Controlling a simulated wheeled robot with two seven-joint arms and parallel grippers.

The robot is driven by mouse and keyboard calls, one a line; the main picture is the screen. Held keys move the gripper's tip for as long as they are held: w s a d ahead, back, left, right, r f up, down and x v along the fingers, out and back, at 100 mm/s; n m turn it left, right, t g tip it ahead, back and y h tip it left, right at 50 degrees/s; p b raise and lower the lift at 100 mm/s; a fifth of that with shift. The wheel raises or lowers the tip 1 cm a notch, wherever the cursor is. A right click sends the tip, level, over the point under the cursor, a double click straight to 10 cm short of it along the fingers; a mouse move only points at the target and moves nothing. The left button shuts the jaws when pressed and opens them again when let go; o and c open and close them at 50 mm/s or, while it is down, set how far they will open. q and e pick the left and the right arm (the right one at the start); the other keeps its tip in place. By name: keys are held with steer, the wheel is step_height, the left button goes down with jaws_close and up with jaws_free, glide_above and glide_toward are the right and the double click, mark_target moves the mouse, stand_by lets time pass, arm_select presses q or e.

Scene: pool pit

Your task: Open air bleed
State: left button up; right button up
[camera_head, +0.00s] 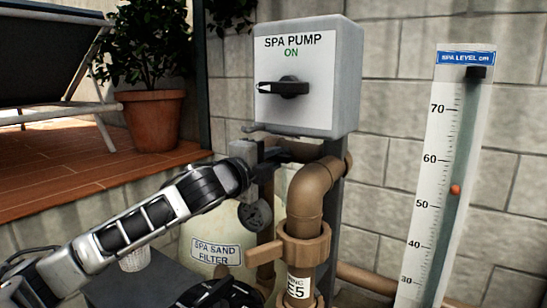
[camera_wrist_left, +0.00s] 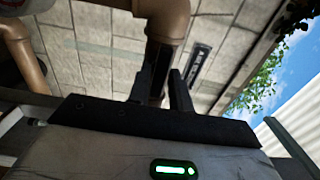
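I cannot make out the air bleed for certain. The cream spa sand filter (camera_head: 200,228) stands behind my left arm, with a dark round gauge-like part (camera_head: 257,214) near its top right. My left gripper (camera_head: 290,151) is above the filter, just under the spa pump box and beside the brown pipe. Its two dark fingers also show in the left wrist view (camera_wrist_left: 170,85), with a narrow gap and nothing clearly held between them. The wrist and gripper hide part of the filter's top.
The grey spa pump box (camera_head: 345,70) hangs close above the gripper. A brown pipe (camera_head: 312,192) stands just right of it. A level gauge (camera_head: 440,170) is at the right, and a potted plant (camera_head: 150,120) at the back left.

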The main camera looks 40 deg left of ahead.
arm_select(q)
jaws_close()
steer(key=shift+n+p, duration=0.35)
steer(key=shift+n, duration=0.75)
steer(key=n, duration=1.6)
steer(key=shift+n, duration=0.3)
steer(key=o, duration=0.6)
jaws_free()
steer(key=shift+c, duration=0.2)
